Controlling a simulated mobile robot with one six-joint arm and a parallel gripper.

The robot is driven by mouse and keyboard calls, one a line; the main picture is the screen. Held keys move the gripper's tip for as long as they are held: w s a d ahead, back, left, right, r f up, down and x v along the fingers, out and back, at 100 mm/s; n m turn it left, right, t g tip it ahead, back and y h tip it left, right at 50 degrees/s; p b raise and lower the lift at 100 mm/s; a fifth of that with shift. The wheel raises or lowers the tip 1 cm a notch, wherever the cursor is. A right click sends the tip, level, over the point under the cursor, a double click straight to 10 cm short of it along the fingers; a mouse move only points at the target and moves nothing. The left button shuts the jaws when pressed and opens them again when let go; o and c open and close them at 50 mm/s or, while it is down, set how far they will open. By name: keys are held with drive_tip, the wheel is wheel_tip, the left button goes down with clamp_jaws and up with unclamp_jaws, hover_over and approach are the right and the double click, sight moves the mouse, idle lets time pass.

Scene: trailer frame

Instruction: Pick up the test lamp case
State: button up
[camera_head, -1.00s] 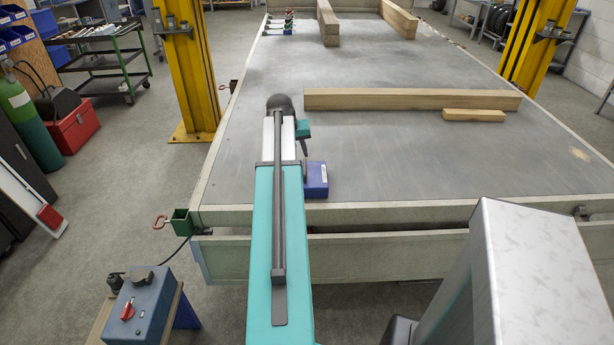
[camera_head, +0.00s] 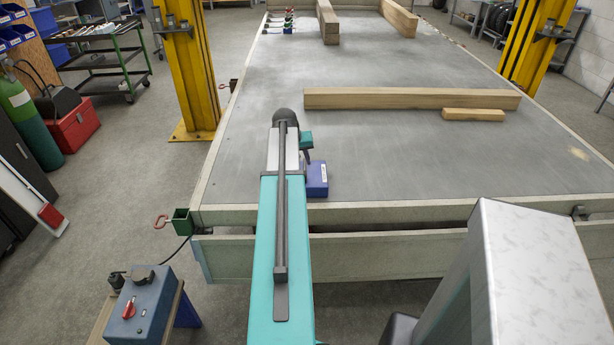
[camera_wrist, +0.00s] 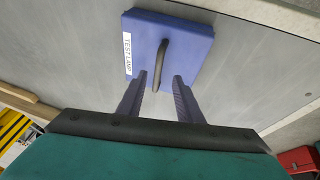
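The test lamp case (camera_wrist: 190,40) is a blue-purple box with a white "TEST LAMP" label and a dark handle on its top. In the head view the case (camera_head: 317,180) sits on the grey trailer bed near its front edge, partly hidden by my arm. In the wrist view my gripper (camera_wrist: 160,85) is open, its two dark fingers pointing at the case. The fingertips lie to either side of the handle's near end, with nothing held between them. I cannot tell how high the fingertips are above the case.
The trailer bed (camera_head: 400,160) is mostly clear. A long wooden beam (camera_head: 410,98) and a short block (camera_head: 473,115) lie beyond the case. Yellow posts (camera_head: 190,70) stand at both sides. A blue control box (camera_head: 143,305) stands at front left.

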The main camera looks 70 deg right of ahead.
sight(304, 168)
drive_tip(key=shift+d+f, duration=0.1)
drive_tip(key=shift+f, duration=0.05)
drive_tip(key=shift+p+x, duration=0.85)
drive_tip(key=shift+x, duration=1.55)
clamp_jaws()
